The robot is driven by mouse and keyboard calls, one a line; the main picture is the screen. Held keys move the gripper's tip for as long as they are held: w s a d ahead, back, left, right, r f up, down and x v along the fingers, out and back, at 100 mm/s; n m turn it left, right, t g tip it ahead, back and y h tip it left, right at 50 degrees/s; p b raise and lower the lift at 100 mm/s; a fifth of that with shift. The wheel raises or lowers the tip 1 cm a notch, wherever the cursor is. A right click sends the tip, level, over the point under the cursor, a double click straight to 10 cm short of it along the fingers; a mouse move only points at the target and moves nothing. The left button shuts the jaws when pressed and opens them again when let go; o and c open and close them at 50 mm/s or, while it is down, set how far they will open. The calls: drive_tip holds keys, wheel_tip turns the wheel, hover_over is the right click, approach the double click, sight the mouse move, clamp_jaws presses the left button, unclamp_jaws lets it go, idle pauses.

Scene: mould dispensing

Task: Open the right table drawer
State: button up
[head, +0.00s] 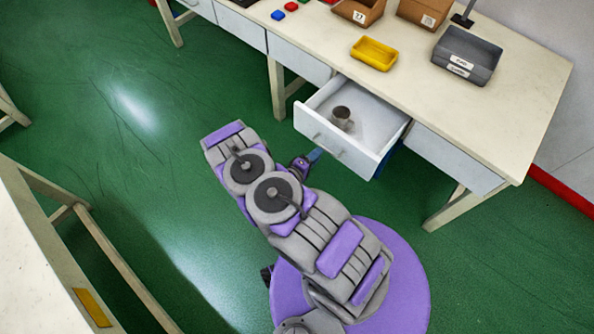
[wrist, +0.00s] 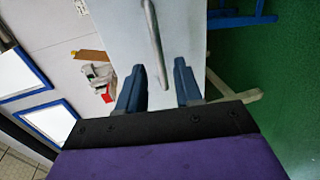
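The table drawer (head: 385,132) is pulled out from under the cream table in the head view. A small dark cup-like object (head: 341,116) stands inside it. The drawer's pale front also shows in the wrist view (wrist: 120,35), with a grey bar handle (wrist: 153,40) on it. My gripper (wrist: 159,84) is open, its two blue fingers spread apart. The handle's lower end lies between the fingers in the picture, with visible space on both sides. In the head view my gripper (head: 314,156) is just in front of the drawer front, partly hidden by my arm.
The table (head: 480,110) carries a yellow tray (head: 374,53), a grey bin (head: 466,56) and brown boxes. Its front right leg (head: 447,209) stands beside the drawer. Another table (head: 30,270) is at the lower left. Green floor between is clear.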

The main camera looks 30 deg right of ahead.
drive_tip(key=v, duration=1.1)
drive_tip(key=shift+p, duration=0.45)
drive_tip(key=shift+a, duration=0.15)
